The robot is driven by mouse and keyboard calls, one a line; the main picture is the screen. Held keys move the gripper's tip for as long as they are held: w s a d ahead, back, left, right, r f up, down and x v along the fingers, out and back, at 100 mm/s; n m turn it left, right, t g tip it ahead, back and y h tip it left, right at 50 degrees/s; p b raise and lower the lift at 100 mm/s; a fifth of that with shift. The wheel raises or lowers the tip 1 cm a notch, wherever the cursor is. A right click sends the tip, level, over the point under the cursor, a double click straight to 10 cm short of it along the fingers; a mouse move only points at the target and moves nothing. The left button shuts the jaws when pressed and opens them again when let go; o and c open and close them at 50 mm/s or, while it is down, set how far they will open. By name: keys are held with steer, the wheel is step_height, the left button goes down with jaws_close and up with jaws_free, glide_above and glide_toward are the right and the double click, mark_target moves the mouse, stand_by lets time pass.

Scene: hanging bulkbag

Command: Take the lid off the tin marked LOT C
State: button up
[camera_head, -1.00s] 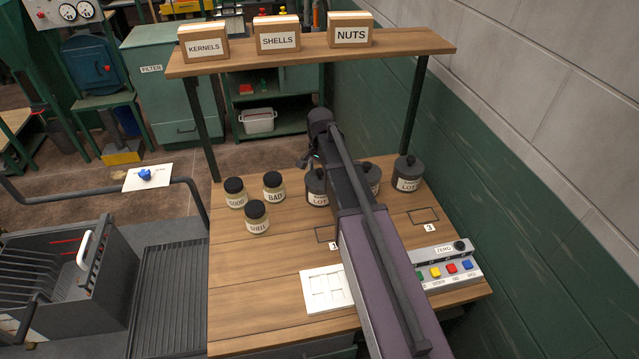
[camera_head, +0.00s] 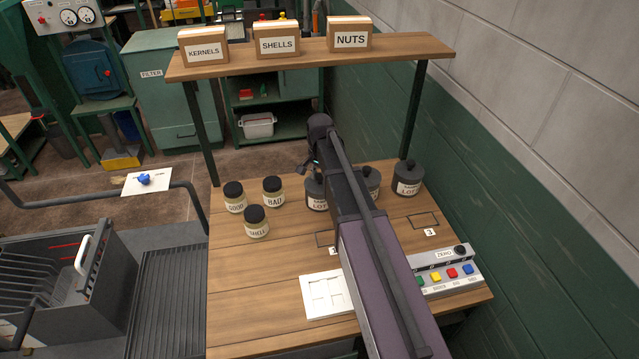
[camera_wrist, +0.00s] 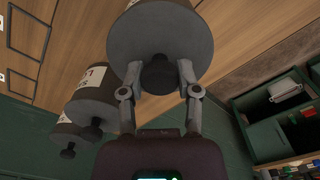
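Three dark grey tins with knobbed lids stand at the back of the bench: a left tin (camera_head: 316,193), a middle tin (camera_head: 372,181) partly behind my arm, and a right tin (camera_head: 408,178). Their labels begin with LOT, but I cannot read the letters. In the wrist view my gripper (camera_wrist: 159,76) has its fingers on either side of the black knob (camera_wrist: 158,74) of one tin's lid (camera_wrist: 190,42). This appears to be the left tin. The fingers look very close to the knob; I cannot tell whether they press on it. The lid looks seated.
Three jars, GOOD (camera_head: 235,197), BAD (camera_head: 273,190) and SHELL (camera_head: 256,222), stand left of the tins. A shelf (camera_head: 300,55) with boxes hangs over the bench's back. A white tray (camera_head: 326,294) and a button panel (camera_head: 446,271) lie in front. Bare wood (camera_head: 255,280) is clear at left.

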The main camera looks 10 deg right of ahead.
mark_target(320, 175)
steer(key=shift+r, duration=0.2)
steer(key=shift+c, duration=0.2)
step_height(320, 175, up, 4)
steer(key=p, duration=0.4)
steer(key=shift+f, duration=0.15)
steer(key=s+p, duration=0.1)
steer(key=s, duration=1.5)
steer(key=shift+a+r, duration=0.15)
steer(key=shift+r, duration=0.3)
